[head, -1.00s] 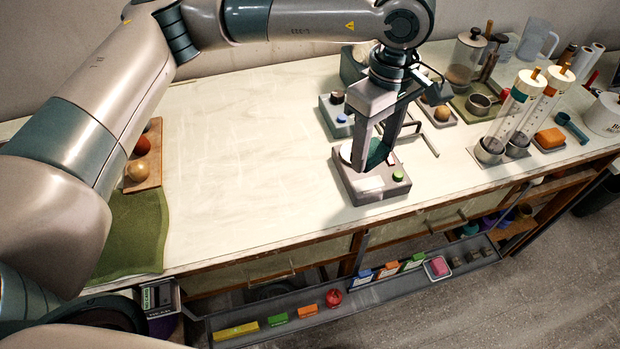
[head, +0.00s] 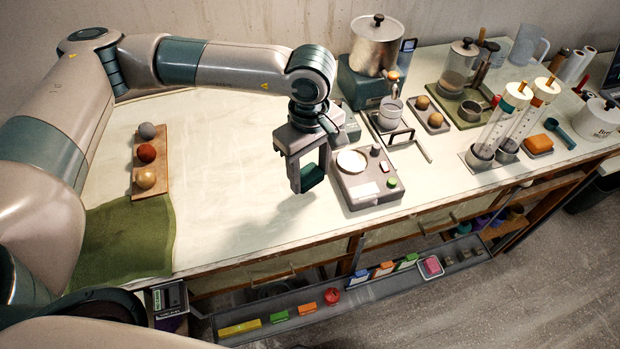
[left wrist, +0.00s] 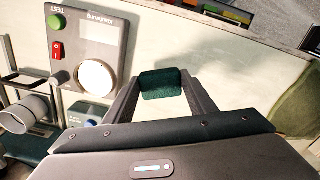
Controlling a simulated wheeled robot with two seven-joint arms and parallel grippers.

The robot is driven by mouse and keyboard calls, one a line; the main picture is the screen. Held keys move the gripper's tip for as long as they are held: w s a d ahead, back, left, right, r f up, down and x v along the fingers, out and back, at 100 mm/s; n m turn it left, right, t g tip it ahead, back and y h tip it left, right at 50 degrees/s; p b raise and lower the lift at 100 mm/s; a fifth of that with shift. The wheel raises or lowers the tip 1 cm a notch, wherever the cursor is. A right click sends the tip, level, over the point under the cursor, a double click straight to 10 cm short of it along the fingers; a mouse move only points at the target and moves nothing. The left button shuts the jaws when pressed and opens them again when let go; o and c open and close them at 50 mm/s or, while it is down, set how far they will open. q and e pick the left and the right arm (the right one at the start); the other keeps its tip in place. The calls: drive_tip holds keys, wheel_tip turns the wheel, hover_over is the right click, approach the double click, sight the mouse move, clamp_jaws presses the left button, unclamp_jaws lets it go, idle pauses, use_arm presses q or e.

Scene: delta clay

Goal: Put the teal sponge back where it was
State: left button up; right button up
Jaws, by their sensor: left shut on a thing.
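My left gripper (head: 308,186) is shut on the teal sponge (head: 312,176), a dark teal block. It holds the sponge above the bare tabletop, just left of the grey scale (head: 352,190). In the left wrist view the sponge (left wrist: 163,84) sits between the two fingertips, with pale table behind it. The scale, with its round white pan, shows at the upper left of that view (left wrist: 84,48). My right gripper is not in view.
A wooden board (head: 163,162) with three balls and a green cloth (head: 128,236) lie at the left. A pot, cups and tall tubes (head: 502,122) crowd the right. A shelf tray (head: 385,286) runs below the front edge. The table's middle is clear.

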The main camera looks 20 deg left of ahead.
sight(310, 176)
use_arm(q)
drive_tip(key=shift+f+p, duration=0.55)
drive_tip(key=shift+f, duration=0.05)
wheel_tip(310, 176, down, 2)
drive_tip(key=shift+f+p, duration=0.1)
drive_tip(key=shift+p, duration=0.4)
drive_tip(key=shift+f, duration=0.3)
drive_tip(key=shift+f, duration=0.1)
drive_tip(key=o, duration=1.1)
